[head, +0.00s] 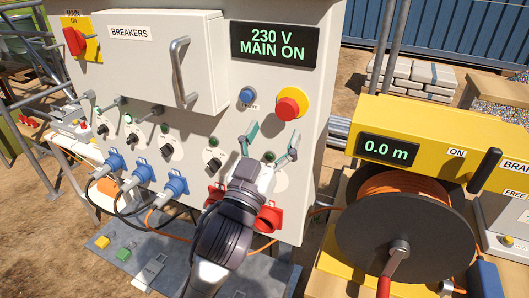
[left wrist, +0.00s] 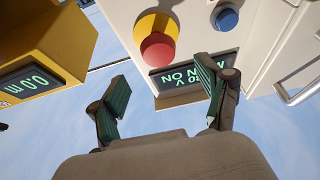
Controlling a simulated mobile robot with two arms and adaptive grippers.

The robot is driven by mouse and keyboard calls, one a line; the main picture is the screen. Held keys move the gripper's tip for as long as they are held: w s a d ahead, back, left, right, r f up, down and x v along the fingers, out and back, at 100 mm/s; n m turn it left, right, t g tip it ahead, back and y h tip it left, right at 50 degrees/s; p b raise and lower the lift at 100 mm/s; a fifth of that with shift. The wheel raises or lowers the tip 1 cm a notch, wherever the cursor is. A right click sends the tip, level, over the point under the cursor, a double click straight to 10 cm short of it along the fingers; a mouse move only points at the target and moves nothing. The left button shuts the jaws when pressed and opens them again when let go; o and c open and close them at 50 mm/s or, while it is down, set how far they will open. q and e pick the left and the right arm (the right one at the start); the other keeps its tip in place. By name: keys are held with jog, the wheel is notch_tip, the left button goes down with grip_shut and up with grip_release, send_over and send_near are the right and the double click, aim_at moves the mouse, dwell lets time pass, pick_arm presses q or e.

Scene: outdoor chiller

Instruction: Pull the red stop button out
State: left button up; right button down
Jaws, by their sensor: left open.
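The red stop button (head: 288,108) sits on a round yellow backing plate (head: 299,97) on the cabinet front, right of a small blue button (head: 247,95). My left gripper (head: 270,142) is open and empty, just below the red button in the head view, with its green-padded fingers spread. In the left wrist view, which is upside down, the red button (left wrist: 157,51) shows beyond the spread fingers of the gripper (left wrist: 162,82), roughly between them. I see no contact. My right gripper is not in view.
The display (head: 275,42) reads "230 V MAIN ON". A breaker box (head: 155,60) with a protruding handle (head: 180,71) is at left. Red sockets (head: 268,218) and blue plugs (head: 143,171) are below. A yellow cable-reel unit (head: 425,127) stands at right.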

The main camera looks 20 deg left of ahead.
pick_arm(q)
jog(key=shift+v, duration=2.6)
